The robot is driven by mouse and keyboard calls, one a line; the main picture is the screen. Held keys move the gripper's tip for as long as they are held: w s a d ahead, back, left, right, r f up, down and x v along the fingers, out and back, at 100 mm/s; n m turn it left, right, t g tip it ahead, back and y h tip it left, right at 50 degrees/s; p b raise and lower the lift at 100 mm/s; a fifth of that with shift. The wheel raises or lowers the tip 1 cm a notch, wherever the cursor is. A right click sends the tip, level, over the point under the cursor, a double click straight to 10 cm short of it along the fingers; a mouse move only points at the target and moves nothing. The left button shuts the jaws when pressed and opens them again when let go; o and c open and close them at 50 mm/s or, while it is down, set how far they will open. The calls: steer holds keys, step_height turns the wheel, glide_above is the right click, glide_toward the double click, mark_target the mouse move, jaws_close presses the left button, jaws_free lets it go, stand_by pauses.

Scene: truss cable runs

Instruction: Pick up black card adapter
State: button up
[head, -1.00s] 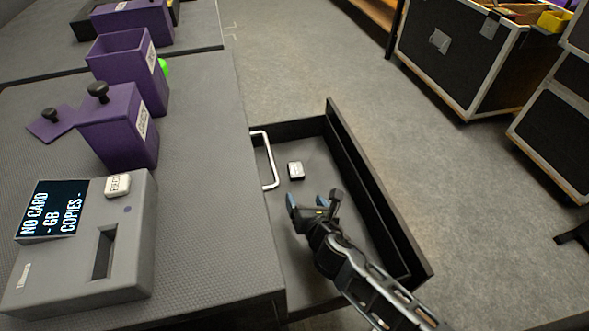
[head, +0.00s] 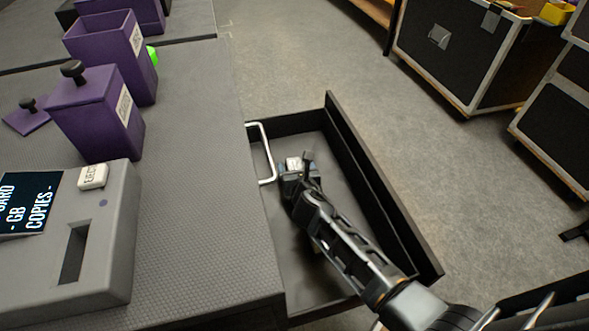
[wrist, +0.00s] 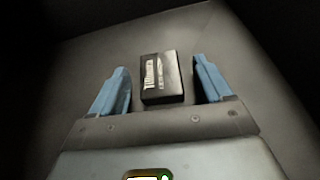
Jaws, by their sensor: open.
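The black card adapter (wrist: 161,78) is a small dark block with a white label, lying on the drawer floor. In the wrist view it sits between the two blue fingertips, with a gap on each side. My gripper (wrist: 161,88) is open around it.
The grey card reader (head: 80,240), with a screen and an eject button (head: 93,177), stands on the bench (head: 195,200). Purple boxes (head: 97,115) stand behind it. Black cases (head: 455,50) stand at the back right.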

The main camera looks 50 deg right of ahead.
steer(key=shift+c, duration=0.4)
steer(key=c, duration=1)
